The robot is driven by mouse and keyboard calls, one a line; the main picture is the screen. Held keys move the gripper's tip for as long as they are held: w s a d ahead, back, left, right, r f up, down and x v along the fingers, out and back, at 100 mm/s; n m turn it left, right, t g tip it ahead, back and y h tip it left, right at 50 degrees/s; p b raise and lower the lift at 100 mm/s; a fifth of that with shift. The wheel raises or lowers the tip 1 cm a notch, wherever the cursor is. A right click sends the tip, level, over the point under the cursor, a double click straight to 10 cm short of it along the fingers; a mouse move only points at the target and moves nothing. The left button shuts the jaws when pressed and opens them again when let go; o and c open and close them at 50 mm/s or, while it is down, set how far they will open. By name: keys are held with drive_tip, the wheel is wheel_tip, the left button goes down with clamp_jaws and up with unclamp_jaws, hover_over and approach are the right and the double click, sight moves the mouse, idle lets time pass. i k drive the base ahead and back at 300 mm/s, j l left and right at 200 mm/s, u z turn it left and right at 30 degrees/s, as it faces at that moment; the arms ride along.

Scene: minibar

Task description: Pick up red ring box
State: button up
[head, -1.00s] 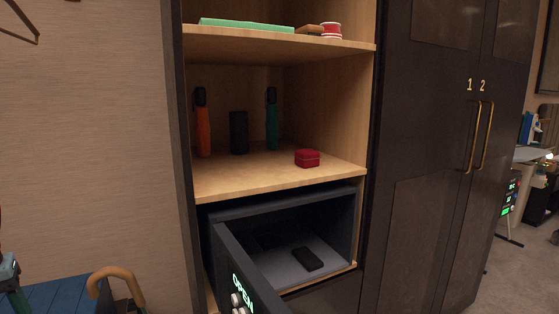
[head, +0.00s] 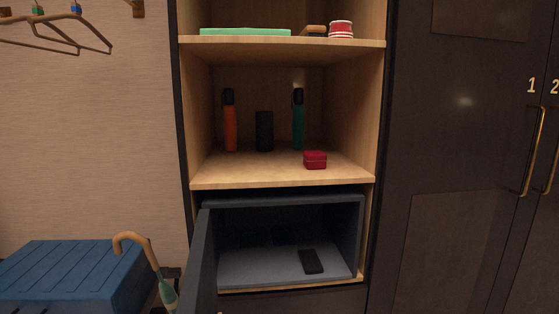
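The red ring box (head: 315,160) is a small closed box. It sits on the middle wooden shelf (head: 250,178), right of centre and near the front edge. It stands in front of the green umbrella (head: 298,124), apart from it. My gripper is not in view in the head view, so its state does not show.
An orange umbrella (head: 229,126) and a black cylinder (head: 264,131) stand further left on the shelf. Below, the open safe (head: 282,200) holds a black phone (head: 312,261); its door (head: 203,262) swings out at left. A blue chest (head: 75,272) and a cane-handled umbrella (head: 133,241) stand left.

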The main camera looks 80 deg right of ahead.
sight(312, 160)
drive_tip(key=k+l+u, duration=0.1)
drive_tip(key=k, duration=0.4)
drive_tip(key=k+l+u, duration=0.15)
drive_tip(key=k, duration=0.4)
drive_tip(key=k+l, duration=0.2)
drive_tip(key=k+l+z, duration=0.1)
drive_tip(key=l, duration=0.3)
drive_tip(key=k+l, duration=0.25)
drive_tip(key=l+z, duration=0.05)
drive_tip(key=l, duration=0.05)
